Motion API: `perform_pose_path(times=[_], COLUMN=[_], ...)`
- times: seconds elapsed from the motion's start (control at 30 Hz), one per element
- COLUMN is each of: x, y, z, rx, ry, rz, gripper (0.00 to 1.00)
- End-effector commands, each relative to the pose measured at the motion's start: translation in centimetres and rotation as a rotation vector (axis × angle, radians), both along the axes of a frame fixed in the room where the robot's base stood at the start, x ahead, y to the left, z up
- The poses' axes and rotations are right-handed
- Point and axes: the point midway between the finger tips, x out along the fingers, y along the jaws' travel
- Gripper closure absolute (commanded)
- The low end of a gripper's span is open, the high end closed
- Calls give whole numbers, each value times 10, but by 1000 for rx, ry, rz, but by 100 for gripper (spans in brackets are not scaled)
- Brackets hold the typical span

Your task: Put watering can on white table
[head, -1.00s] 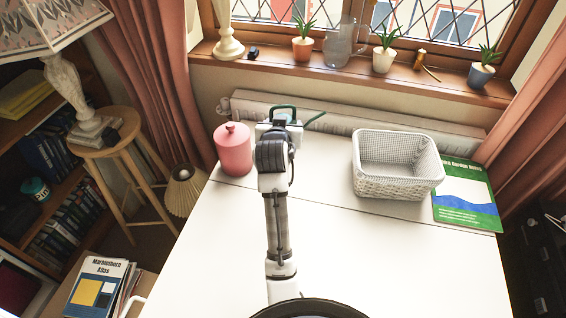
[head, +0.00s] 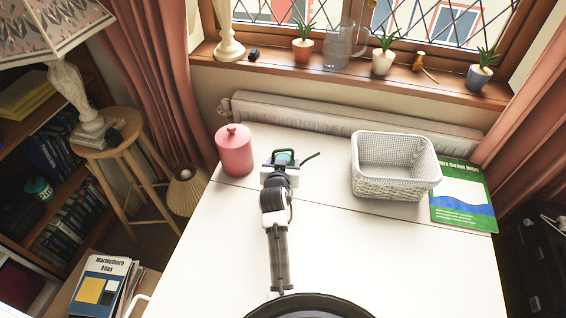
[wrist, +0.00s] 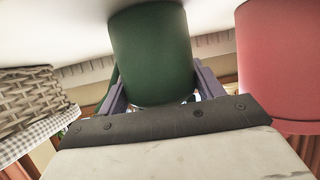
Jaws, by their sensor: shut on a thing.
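The dark green watering can (wrist: 150,55) is between the fingers of my gripper (wrist: 160,88) in the wrist view, which looks upside down. In the head view the can (head: 284,157) is mostly hidden by my gripper (head: 281,165), with its thin spout (head: 308,157) pointing right. My gripper is shut on the can. The can is over the back part of the white table (head: 365,255), between a pink canister and a basket. Its base looks close to the tabletop; I cannot tell whether it touches.
The pink lidded canister (head: 234,150) stands close left of the can. A white wicker basket (head: 395,188) and a green-and-blue book (head: 462,203) are to the right. A radiator (head: 350,122) runs behind the table. The front right of the tabletop is clear.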

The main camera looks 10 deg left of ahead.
Motion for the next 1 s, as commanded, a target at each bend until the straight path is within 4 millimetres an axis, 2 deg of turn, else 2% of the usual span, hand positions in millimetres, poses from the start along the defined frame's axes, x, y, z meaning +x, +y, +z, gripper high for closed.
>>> perform_pose_path(times=[0.27,0.3,0.47,0.83,1.0], x=[1,0,0,-1,-24], y=[0,0,0,0,-4], z=[-2,-3,-2,4,15], rx=[1,0,0,0,0], ry=[-4,0,0,0,2], rz=[0,-1,-1,-1,0], gripper=[69,32,12,12,12])
